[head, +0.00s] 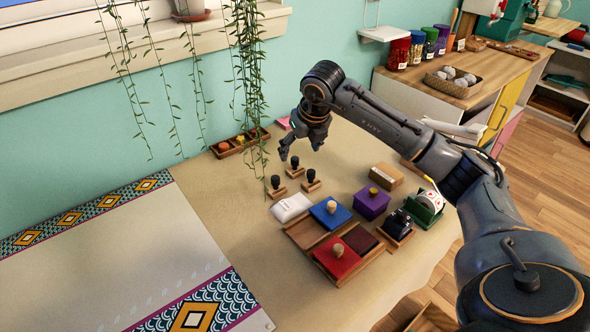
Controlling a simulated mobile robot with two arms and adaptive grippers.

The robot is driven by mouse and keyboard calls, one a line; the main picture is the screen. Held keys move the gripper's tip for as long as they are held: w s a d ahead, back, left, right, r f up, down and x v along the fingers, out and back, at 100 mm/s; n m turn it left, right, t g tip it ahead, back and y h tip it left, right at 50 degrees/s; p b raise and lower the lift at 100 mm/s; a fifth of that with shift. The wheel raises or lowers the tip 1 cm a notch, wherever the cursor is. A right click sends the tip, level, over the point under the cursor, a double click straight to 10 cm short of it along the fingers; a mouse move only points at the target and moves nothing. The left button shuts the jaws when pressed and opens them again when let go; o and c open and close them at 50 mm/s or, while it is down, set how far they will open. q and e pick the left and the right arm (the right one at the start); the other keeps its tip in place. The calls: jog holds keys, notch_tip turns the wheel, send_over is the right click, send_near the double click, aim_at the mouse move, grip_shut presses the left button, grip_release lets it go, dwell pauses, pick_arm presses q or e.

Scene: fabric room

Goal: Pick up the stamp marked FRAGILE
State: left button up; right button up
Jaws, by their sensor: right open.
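Three small stamps with dark handles and wooden bases stand upright on the table: a left one (276,188), a back one (295,167) and a right one (311,181). Their markings are too small to read, so I cannot tell which says FRAGILE. My right gripper (302,150) is open and empty, pointing down just behind and above the back stamp. It appears apart from all three stamps. My left gripper is not in view.
In front of the stamps are a white pouch (291,207), a blue pad (331,217), a red pad (334,261) and a purple box (371,205). Hanging vines (248,70) trail left of my gripper.

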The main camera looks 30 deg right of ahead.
aim_at(296, 160)
jog(key=x, duration=0.7)
jog(key=shift+a, duration=0.15)
jog(key=shift+f, duration=0.15)
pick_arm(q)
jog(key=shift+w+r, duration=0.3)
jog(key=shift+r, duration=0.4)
pick_arm(e)
jog(key=c, duration=1.2)
